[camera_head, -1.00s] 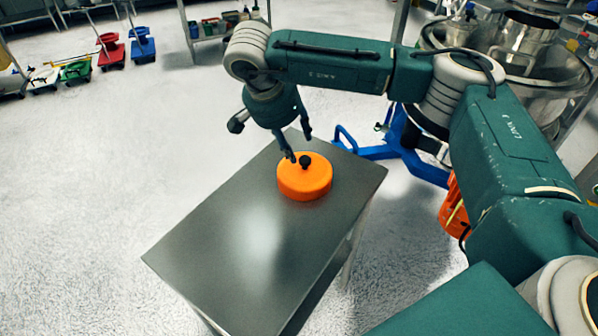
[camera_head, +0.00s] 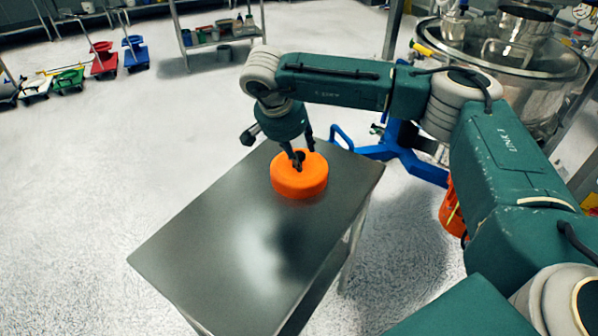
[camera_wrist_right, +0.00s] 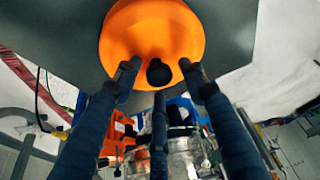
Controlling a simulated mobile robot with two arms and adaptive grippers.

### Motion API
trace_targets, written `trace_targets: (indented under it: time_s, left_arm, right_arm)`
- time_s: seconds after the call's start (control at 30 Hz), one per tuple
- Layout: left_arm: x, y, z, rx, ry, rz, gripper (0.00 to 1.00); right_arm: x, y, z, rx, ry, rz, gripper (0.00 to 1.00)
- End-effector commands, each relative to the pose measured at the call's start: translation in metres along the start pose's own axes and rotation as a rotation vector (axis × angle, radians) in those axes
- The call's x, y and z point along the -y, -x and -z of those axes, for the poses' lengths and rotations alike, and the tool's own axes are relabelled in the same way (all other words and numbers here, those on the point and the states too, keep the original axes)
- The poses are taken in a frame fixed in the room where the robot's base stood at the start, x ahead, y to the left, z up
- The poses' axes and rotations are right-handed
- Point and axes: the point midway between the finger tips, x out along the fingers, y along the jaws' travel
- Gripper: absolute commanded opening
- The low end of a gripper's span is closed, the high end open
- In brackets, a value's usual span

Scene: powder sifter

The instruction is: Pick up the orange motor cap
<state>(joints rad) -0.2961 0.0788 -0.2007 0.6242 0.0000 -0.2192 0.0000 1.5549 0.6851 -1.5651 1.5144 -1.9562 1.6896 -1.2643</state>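My left gripper is not in view.
The table top is otherwise bare, with free room in front of the cap. A blue frame (camera_head: 400,155) stands on the floor right of the table, near a large steel vessel (camera_head: 500,65). Shelving (camera_head: 220,40) and coloured carts (camera_head: 103,62) stand far behind.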

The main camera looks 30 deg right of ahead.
Motion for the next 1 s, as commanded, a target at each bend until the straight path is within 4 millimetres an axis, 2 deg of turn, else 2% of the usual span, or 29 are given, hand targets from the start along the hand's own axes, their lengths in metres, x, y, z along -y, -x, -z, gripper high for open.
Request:
trace_targets:
  time_s: [0.03,0.17,0.2,0.67,0.87,1.0]
  left_arm:
    - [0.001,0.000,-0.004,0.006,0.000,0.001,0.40]
    - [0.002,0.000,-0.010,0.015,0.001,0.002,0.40]
    - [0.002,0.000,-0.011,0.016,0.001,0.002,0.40]
    - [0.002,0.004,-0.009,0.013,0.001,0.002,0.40]
    - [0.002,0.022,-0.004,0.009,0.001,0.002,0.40]
    - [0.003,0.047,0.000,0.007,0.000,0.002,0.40]
  right_arm:
    - [0.000,0.000,0.000,0.000,0.000,0.000,0.27]
    - [0.000,0.000,0.000,0.000,0.000,0.000,0.01]
    - [0.000,0.000,0.000,0.000,0.000,0.000,0.00]
    - [0.001,0.006,0.002,-0.001,-0.001,0.002,0.00]
    - [0.001,0.031,0.013,-0.002,-0.001,0.002,0.00]
    - [0.001,0.064,0.026,-0.001,-0.002,0.005,0.00]
